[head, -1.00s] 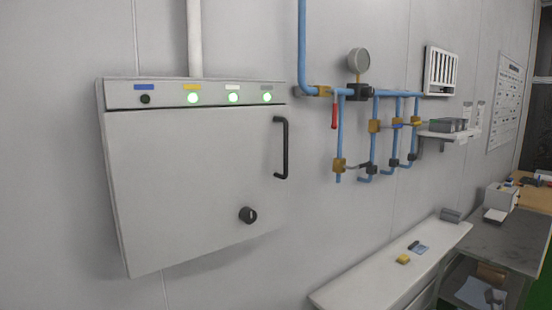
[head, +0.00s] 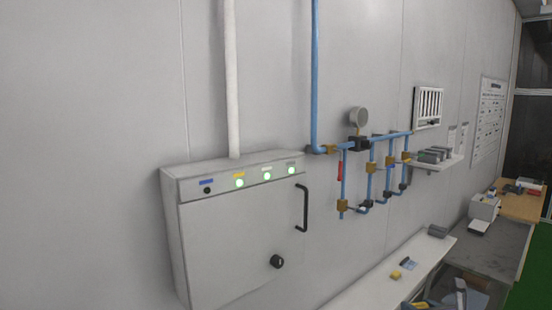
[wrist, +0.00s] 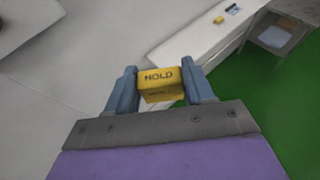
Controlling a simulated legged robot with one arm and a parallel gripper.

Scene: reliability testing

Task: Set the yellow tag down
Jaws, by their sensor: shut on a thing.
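The yellow tag (wrist: 158,82) is a small block marked "HOLD", seen in the wrist view. My gripper (wrist: 161,88) is shut on it, with one blue-grey finger on each side. The tag is held in the air, apart from any surface. The pale bench top (wrist: 190,50) shows beyond it, and the green floor (wrist: 250,110) lies to the right. I cannot make out my gripper clearly in the head view.
A smaller yellow block (head: 396,275) and a dark pen-like item with a blue card (head: 409,264) lie on the white bench (head: 375,288). A wall cabinet (head: 235,245) with green lights and blue pipes (head: 342,180) stand out from the wall. A grey table (head: 490,248) adjoins the bench.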

